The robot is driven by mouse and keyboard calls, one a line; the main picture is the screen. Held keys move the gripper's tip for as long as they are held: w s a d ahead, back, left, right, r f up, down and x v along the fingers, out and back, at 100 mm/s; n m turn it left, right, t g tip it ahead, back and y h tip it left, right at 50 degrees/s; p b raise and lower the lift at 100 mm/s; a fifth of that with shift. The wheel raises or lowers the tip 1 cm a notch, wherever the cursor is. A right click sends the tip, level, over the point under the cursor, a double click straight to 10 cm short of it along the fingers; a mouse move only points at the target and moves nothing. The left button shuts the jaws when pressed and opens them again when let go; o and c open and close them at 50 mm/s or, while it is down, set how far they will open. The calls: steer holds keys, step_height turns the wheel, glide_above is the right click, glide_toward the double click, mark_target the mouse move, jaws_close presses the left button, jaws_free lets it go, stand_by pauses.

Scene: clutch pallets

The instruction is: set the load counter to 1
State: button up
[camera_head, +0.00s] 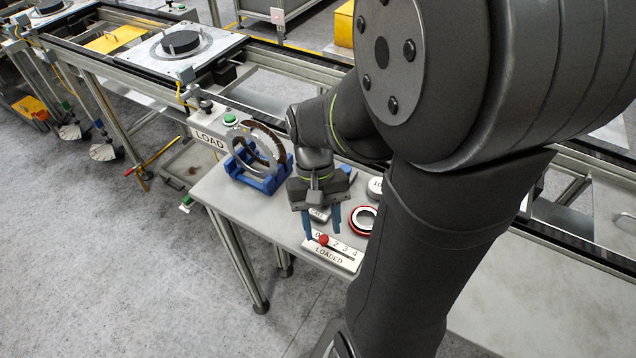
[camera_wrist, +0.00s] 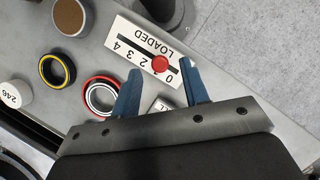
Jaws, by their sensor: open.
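The load counter (camera_head: 331,253) is a white plate marked LOADED, with a slot and a row of digits; it also shows in the wrist view (camera_wrist: 149,37). Its red round knob (camera_head: 323,240) sits towards the 0 end of the slot, between the visible 0 and 2. The 1 is hidden, and the knob (camera_wrist: 160,63) appears at or near its place; I cannot tell exactly. My gripper (camera_head: 322,235) is open and points down at the counter. In the wrist view its blue fingertips (camera_wrist: 161,71) straddle the knob with gaps on both sides.
A red-and-white ring (camera_head: 364,220) lies right of my gripper. A blue stand (camera_head: 258,178) with upright rings is on the left of the table. The wrist view also shows a yellow-rimmed black ring (camera_wrist: 57,71) and a brown-topped round piece (camera_wrist: 69,16).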

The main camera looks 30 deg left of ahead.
steer(key=v, duration=1.6)
steer(key=x, duration=1.6)
steer(key=shift+s+f, duration=0.1)
steer(key=shift+f, duration=0.15)
steer(key=shift+s+d+f, duration=0.1)
steer(key=shift+f, duration=0.35)
steer(key=shift+a, duration=0.2)
